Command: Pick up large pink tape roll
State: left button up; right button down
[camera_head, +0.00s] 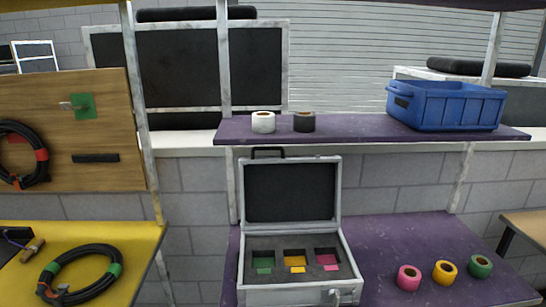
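A large pink tape roll (409,278) sits on the lower purple shelf (385,240), right of the open case. It is the leftmost of a short row, with a yellow roll (445,273) and a green roll (480,267) to its right. An open silver case (290,297) has its lid up and a foam insert with three cutouts. Green, yellow and pink pieces show at the cutouts. Neither of my grippers shows in the head view.
The upper purple shelf (345,130) holds a white roll (263,122), a black roll (304,122) and a blue crate (445,106). A yellow table (125,234) at left holds a coiled black cable (78,290). Metal posts stand between the areas.

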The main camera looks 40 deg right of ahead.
aim_at(408, 278)
jog(key=z, duration=1.25)
